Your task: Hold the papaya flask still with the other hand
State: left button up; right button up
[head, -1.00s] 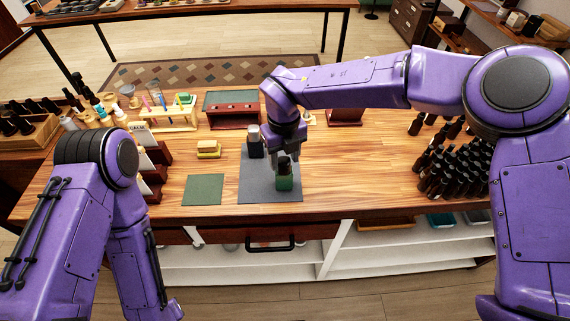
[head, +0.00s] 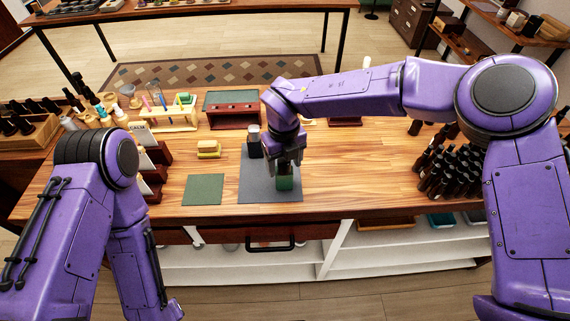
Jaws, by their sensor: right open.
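A small bottle with a green lower part (head: 285,183) stands on the dark grey mat (head: 255,191). My right gripper (head: 287,168) is directly above it, pointing down and open, with its fingers around or just in front of the bottle's top, which they mostly hide. A dark bottle with a grey top (head: 254,146) stands at the mat's back left edge, just left of my right gripper. I cannot tell by label or colour which is the papaya flask. My left arm hangs down at the lower left; its gripper is not in view.
A green mat (head: 203,189) lies left of the grey one. A yellow block (head: 208,149), a tube rack (head: 170,118) and a dark red box (head: 232,108) stand behind. Many dark bottles (head: 456,165) crowd the right. The wood between them and the grey mat is clear.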

jog(key=shift+r+b, duration=0.3)
jog(key=shift+r, duration=0.05)
notch_tip(320, 180, up, 9)
jog(key=b, duration=0.3)
jog(key=shift+f, duration=0.15)
jog(key=shift+r, duration=0.6)
jog(key=shift+a+f, duration=0.1)
